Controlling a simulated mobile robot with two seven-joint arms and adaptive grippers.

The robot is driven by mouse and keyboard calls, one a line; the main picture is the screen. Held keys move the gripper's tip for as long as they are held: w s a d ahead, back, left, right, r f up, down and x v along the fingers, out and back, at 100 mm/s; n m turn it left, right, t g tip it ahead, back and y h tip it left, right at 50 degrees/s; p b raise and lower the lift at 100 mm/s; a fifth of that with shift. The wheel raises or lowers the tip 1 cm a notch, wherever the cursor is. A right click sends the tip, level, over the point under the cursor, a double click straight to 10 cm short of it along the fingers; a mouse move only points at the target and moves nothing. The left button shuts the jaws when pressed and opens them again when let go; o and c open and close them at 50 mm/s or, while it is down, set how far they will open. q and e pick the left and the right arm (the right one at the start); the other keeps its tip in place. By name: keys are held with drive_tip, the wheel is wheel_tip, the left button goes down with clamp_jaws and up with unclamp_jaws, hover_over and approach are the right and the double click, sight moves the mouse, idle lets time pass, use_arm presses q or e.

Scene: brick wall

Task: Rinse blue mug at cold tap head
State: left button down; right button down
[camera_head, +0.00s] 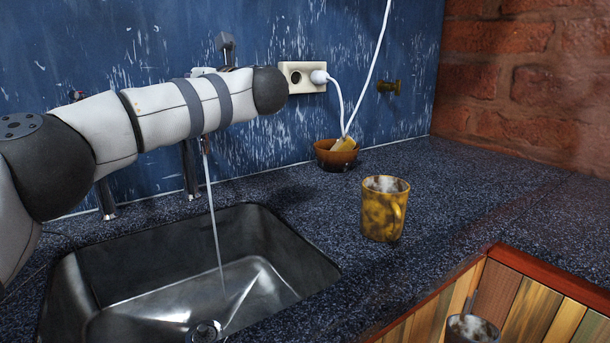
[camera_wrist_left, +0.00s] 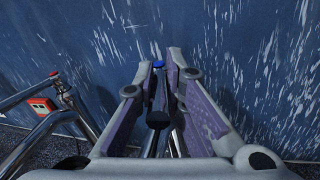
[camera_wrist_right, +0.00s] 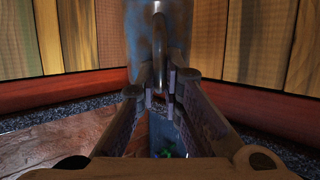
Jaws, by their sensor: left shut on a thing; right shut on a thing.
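A worn blue-grey mug (camera_wrist_right: 143,45) fills the top middle of the right wrist view. My right gripper (camera_wrist_right: 160,88) is shut on its handle. Its whitish inside and rim (camera_head: 472,328) show at the bottom right of the head view, near the cabinet front and clear of the sink. My left gripper (camera_wrist_left: 160,85) is shut on a tap handle with a blue tip (camera_wrist_left: 159,64); in the head view my own arm hides this gripper. Water (camera_head: 213,215) runs in a thin stream from behind my left arm into the metal sink (camera_head: 110,325).
A yellow mug (camera_head: 380,222) stands on the dark counter (camera_head: 480,190) right of the sink. A brown bowl (camera_head: 332,158) sits at the wall below a socket (camera_head: 301,76) with a plugged-in white cable. A red-marked tap (camera_wrist_left: 54,76) is left of my left gripper.

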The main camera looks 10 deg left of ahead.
use_arm(q)
drive_tip(key=shift+r, duration=0.1)
drive_tip(key=c, duration=1.7)
unclamp_jaws()
drive_tip(key=shift+d, duration=0.1)
drive_tip(key=v, duration=1.1)
drive_tip(key=shift+s+d, duration=0.25)
drive_tip(key=shift+d, duration=0.05)
